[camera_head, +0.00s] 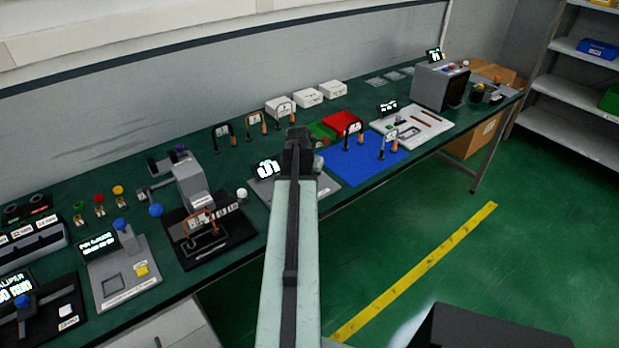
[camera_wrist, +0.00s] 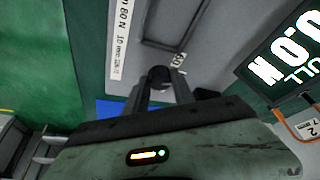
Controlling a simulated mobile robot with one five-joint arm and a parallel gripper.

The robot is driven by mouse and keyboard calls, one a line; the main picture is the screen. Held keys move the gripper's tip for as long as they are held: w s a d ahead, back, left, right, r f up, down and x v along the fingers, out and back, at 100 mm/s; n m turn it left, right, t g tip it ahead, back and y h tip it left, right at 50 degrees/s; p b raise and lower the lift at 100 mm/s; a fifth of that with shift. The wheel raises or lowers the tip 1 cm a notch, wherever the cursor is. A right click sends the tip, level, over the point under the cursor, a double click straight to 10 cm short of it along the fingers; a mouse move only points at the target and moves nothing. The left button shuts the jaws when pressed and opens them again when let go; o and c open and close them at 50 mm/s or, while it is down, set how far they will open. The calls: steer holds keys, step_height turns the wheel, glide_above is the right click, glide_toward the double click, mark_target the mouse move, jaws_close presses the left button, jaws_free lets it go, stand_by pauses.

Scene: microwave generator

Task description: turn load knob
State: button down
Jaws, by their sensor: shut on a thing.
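A dark round knob (camera_wrist: 160,76) stands on a light grey panel (camera_wrist: 200,50) in the wrist view. My gripper (camera_wrist: 161,84) has one finger on each side of it and is shut on it. A label beside the knob is only partly readable. A black display (camera_wrist: 287,58) with white characters is at the right. In the head view my gripper (camera_head: 299,140) is over the grey panel (camera_head: 328,184), beside its lit display (camera_head: 268,168). My arm and gripper hide the knob there.
A blue mat (camera_head: 365,165) with wire-handled parts lies right of my gripper. A black-based press-like device (camera_head: 193,188) stands to the left. White boxes (camera_head: 307,97) are behind. A grey box-shaped machine (camera_head: 432,86) stands at the bench's far right. Green floor lies in front.

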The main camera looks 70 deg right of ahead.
steer(key=n+t, duration=0.1)
steer(key=n, duration=0.3)
steer(key=shift+s+d+t, duration=0.1)
steer(key=shift+s+t, duration=0.1)
steer(key=shift+t, duration=0.2)
steer(key=shift+s+n+t+y, duration=0.1)
steer(key=shift+n+t+y, duration=0.2)
steer(key=shift+n, duration=0.75)
steer(key=shift+s+n+t+y, duration=0.1)
steer(key=shift+n+t+y, duration=0.15)
steer(key=shift+n, duration=0.8)
steer(key=c, duration=1.1)
jaws_free()
steer(key=shift+o, duration=0.2)
steer(key=shift+w, duration=0.1)
steer(key=shift+r, duration=0.1)
steer(key=p+v, duration=0.7)
steer(key=shift+r, duration=0.25)
